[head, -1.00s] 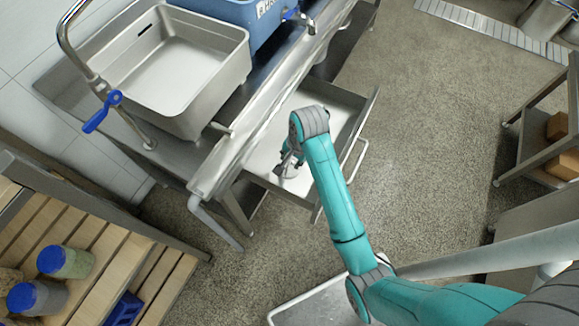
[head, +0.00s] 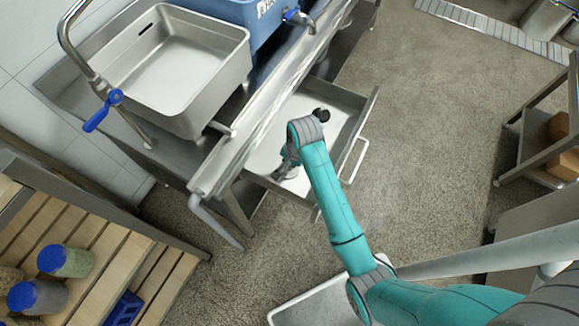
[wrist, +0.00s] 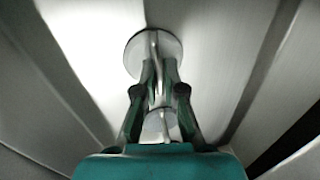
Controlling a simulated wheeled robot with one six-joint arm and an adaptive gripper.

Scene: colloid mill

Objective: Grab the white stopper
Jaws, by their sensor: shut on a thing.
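The white stopper (wrist: 136,56) shows in the wrist view as a pale round disc with a thin upright fin. My gripper (wrist: 159,72) is shut on the fin, with a finger on either side of it. The disc lies beyond the fingertips, over the bright floor of the open drawer (head: 338,134). I cannot tell whether it touches that floor. In the head view my gripper (head: 284,172) is low inside the drawer, partly hidden by my arm, and the stopper is not clear there.
A small black object (head: 321,114) lies in the drawer beside my arm. The drawer's walls and handle (head: 357,160) surround this space. A steel sink (head: 185,65) stands above left. A slatted shelf with blue-lidded jars (head: 66,261) is at lower left. Open floor lies to the right.

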